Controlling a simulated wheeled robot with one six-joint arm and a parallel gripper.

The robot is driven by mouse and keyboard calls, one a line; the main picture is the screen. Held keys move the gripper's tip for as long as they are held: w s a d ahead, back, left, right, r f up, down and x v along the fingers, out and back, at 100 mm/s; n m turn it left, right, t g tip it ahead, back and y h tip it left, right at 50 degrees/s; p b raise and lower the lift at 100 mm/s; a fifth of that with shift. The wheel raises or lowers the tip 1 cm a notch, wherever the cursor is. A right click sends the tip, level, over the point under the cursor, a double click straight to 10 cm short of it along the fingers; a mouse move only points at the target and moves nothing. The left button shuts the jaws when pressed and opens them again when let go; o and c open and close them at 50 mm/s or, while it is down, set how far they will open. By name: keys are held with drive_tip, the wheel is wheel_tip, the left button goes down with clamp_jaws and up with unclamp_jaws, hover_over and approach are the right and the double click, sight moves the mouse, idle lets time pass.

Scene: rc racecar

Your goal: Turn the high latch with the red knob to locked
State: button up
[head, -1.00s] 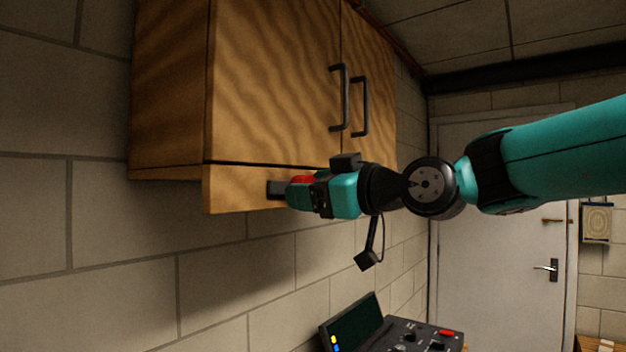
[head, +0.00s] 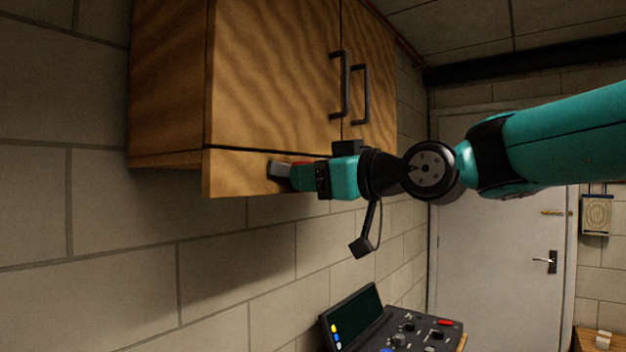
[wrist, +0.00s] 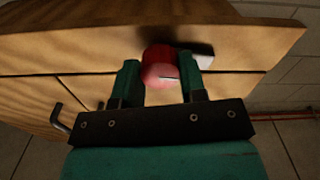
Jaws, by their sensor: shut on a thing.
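The red knob (wrist: 160,68) of the latch sits between my gripper's two fingers in the wrist view, and the fingers are shut on it. A dark and light latch plate (wrist: 197,50) shows just behind and to the right of the knob. In the head view my gripper (head: 290,173) is at the lower rail of the wooden cabinet (head: 270,90). The latch plate (head: 278,170) shows there, tilted slightly, left of the fingers. Only a sliver of the red knob (head: 302,164) shows above the fingers.
Two dark door handles (head: 340,85) stick out from the cabinet doors above my gripper. A control console (head: 400,330) with a screen stands below. A white door (head: 490,240) is at the back. The space below the cabinet, along the block wall, looks clear.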

drive_tip(key=shift+m+b, duration=0.8)
drive_tip(key=shift+m, duration=7.3)
drive_tip(key=o, duration=0.9)
drive_tip(key=shift+b+v, duration=3.25)
drive_tip(key=shift+v, duration=5.45)
